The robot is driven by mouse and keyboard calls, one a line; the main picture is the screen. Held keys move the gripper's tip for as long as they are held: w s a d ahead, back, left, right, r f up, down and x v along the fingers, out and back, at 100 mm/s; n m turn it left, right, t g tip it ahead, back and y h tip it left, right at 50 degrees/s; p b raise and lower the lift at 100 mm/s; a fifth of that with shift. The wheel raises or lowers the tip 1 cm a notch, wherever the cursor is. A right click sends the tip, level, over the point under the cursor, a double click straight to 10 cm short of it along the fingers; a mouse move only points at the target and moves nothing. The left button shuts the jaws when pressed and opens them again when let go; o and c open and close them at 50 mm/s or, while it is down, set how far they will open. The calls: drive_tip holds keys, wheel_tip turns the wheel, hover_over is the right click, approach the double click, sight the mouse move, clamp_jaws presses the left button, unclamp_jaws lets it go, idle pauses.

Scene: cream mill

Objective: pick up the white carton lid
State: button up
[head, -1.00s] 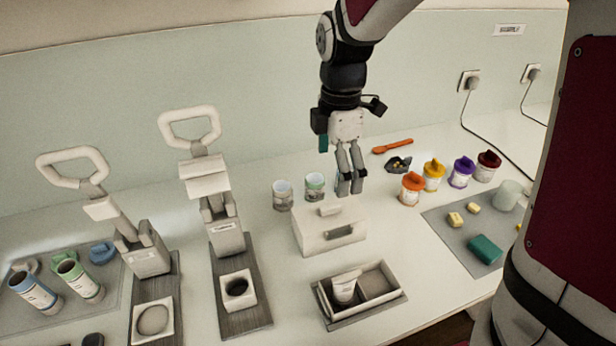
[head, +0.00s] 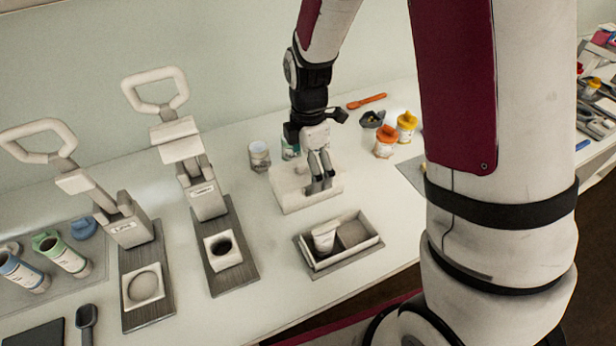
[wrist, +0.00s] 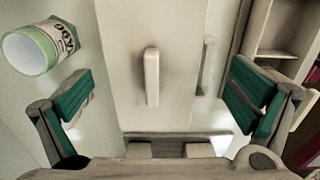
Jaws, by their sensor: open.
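A white carton (head: 292,200) stands on the counter, and its white lid (head: 284,180) has a raised bar handle. In the wrist view the lid (wrist: 125,50) lies below my gripper, with the bar handle (wrist: 151,76) near the middle. My gripper (head: 321,184) is over the carton, pointing down. In the wrist view its green-padded fingers (wrist: 165,98) are wide apart, on either side of the handle, with nothing between them held. In the head view the fingers hide part of the lid, and I cannot tell whether they touch it.
Cups (head: 260,156) stand close behind the carton; a labelled one (wrist: 38,46) shows in the wrist view. A divided tray (head: 340,243) with a small tub is in front. Two lever presses (head: 205,195) stand left. Orange (head: 386,141) and yellow-lidded jars are right.

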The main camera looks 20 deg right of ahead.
drive_tip(key=shift+f, duration=1.2)
drive_tip(key=c, duration=1.1)
drive_tip(key=shift+o, duration=0.2)
